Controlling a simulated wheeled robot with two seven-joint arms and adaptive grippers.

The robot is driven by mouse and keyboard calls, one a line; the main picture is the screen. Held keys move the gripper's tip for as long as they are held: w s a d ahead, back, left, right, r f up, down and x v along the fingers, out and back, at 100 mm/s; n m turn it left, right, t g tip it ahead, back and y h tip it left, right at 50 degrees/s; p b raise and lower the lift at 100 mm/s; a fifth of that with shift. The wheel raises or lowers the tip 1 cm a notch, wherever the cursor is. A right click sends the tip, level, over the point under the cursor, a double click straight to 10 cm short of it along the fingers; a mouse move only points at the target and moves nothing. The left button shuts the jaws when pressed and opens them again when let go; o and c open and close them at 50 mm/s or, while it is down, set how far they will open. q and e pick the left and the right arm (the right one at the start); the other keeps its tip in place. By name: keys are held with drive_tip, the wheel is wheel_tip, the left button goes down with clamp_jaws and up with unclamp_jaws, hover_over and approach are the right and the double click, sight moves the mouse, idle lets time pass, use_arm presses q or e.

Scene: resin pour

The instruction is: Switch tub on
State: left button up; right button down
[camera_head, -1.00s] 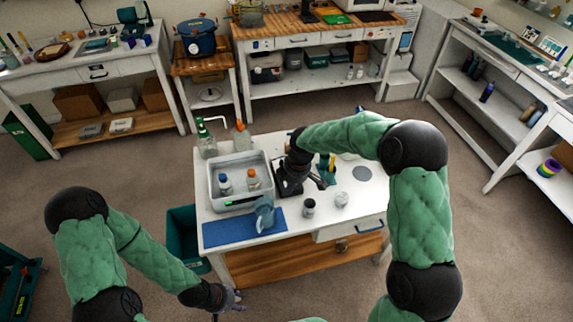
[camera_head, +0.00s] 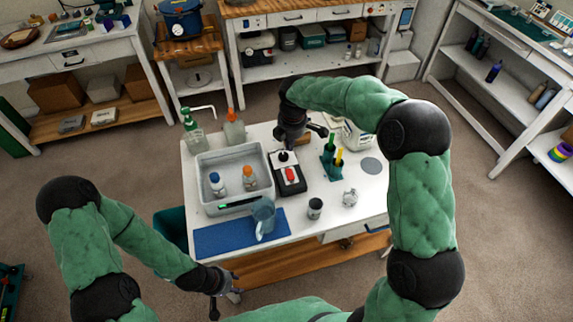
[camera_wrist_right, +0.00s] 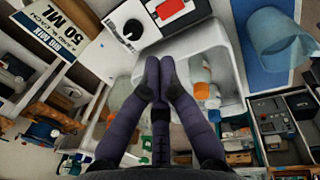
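The grey tub (camera_head: 205,166) stands on the white table with two bottles inside, one blue-capped and one orange-capped. A dark strip with a lit green part (camera_head: 226,206) shows at its front. My left gripper (camera_head: 226,296) hangs at the table's front left, open and empty.
A green holder (camera_head: 328,167), a dark cup (camera_head: 315,208), a small clear jar (camera_head: 350,197) and a white labelled container (camera_head: 356,138) are to the right.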

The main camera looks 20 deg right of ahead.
sight(288, 170)
idle(0.4)
drive_tip(key=f+b, duration=0.1)
drive_tip(key=f, duration=0.3)
drive_tip(key=w+f+b, duration=0.1)
drive_tip(key=f, duration=0.4)
drive_tip(key=w+f+b, duration=0.1)
drive_tip(key=f, duration=0.3)
drive_tip(key=shift+f, duration=0.4)
drive_tip(key=shift+f+g+p, duration=0.1)
drive_tip(key=shift+g+p, duration=0.2)
drive_tip(key=shift+p, duration=0.3)
drive_tip(key=shift+w+f, duration=0.15)
drive_tip(key=shift+w, duration=0.05)
drive_tip(key=shift+f, duration=0.15)
drive_tip(key=shift+s, duration=0.15)
drive_tip(key=shift+s, duration=0.15)
